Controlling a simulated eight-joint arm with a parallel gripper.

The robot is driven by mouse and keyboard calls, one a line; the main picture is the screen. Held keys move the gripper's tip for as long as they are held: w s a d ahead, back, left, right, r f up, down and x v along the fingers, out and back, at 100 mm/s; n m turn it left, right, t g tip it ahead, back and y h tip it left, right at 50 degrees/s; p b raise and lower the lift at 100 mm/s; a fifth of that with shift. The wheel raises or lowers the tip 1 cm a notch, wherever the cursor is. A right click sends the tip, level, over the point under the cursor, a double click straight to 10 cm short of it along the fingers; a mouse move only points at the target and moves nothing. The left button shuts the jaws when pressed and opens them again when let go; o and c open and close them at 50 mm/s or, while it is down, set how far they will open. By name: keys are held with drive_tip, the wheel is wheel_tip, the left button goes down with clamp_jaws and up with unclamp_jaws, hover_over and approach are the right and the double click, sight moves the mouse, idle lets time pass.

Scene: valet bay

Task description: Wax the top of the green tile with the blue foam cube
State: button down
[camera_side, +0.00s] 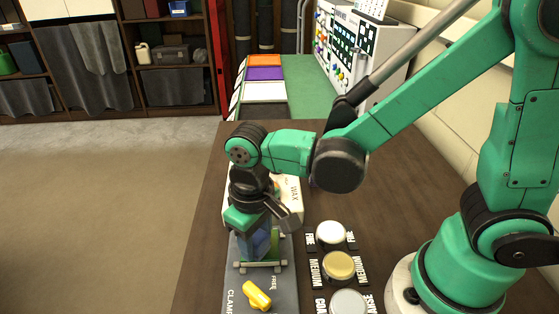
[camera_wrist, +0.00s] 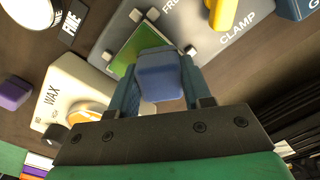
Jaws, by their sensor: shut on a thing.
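My gripper (camera_wrist: 158,82) is shut on the blue foam cube (camera_wrist: 160,74), with one finger on each side of it. In the side view the cube (camera_side: 261,241) is between the fingers, low over the clamp. The green tile (camera_wrist: 124,56) lies on the grey clamp plate (camera_wrist: 105,42); the cube hides part of it in the wrist view. I cannot tell whether the cube touches the tile. The white wax box (camera_wrist: 72,92), with an orange round patch of wax (camera_wrist: 92,110), stands close by, and in the side view it (camera_side: 291,211) is partly behind my gripper.
A yellow clamp handle (camera_side: 257,295) is on the plate's near end. Pads marked fine (camera_side: 330,232), medium (camera_side: 338,265) and coarse (camera_side: 348,302) stand to the right. A purple block (camera_wrist: 14,92) shows in the wrist view. Bare table lies left of the plate.

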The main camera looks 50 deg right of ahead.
drive_tip(key=shift+s+a, duration=0.8)
drive_tip(key=shift+s, duration=0.05)
drive_tip(key=shift+w+d, duration=2.5)
drive_tip(key=shift+w, duration=0.05)
drive_tip(key=shift+s+d, duration=0.25)
drive_tip(key=shift+s, duration=0.05)
drive_tip(key=shift+s+a, duration=2.4)
drive_tip(key=shift+s, duration=0.05)
drive_tip(key=shift+w+d, duration=2.3)
drive_tip(key=shift+w+d+r, duration=0.1)
drive_tip(key=shift+w+d, duration=0.05)
wheel_tip(320, 180, up, 8)
